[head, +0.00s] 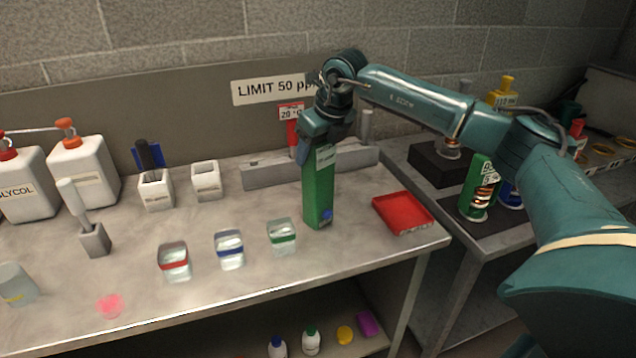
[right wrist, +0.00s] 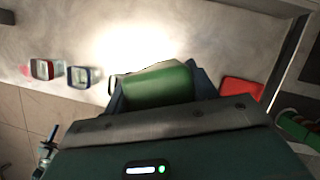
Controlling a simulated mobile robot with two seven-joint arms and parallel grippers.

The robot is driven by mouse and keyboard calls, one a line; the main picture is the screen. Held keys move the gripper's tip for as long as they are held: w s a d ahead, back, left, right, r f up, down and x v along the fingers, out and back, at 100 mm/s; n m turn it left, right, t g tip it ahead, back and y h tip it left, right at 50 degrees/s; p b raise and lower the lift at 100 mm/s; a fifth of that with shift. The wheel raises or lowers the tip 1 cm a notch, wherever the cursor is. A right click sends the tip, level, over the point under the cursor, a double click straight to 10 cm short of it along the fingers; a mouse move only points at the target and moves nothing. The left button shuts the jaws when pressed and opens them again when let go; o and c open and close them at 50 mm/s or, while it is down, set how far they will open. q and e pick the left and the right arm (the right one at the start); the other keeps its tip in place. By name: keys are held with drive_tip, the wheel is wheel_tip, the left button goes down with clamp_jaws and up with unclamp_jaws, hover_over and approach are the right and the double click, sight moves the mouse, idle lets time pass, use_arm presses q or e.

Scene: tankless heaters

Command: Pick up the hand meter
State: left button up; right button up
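The hand meter, which I take to be the tall green block (head: 319,190) with a pale label and a blue spot near its bottom, stands upright under my right gripper (head: 323,135) in the head view. In the right wrist view the green block (right wrist: 158,84) fills the space between the two fingers of the right gripper (right wrist: 160,88), one on each side. The gripper appears shut on its upper part. I cannot tell whether its bottom touches the bench. My left gripper is not in view.
On the grey bench (head: 130,265), three banded beakers stand left of the meter, the green-banded one (head: 282,238) closest. A red tray (head: 403,212) lies to its right. A long grey rack (head: 265,172) is behind. White jugs (head: 84,168) stand at far left.

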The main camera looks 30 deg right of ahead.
drive_tip(key=c, duration=0.9)
drive_tip(key=shift+r, duration=0.2)
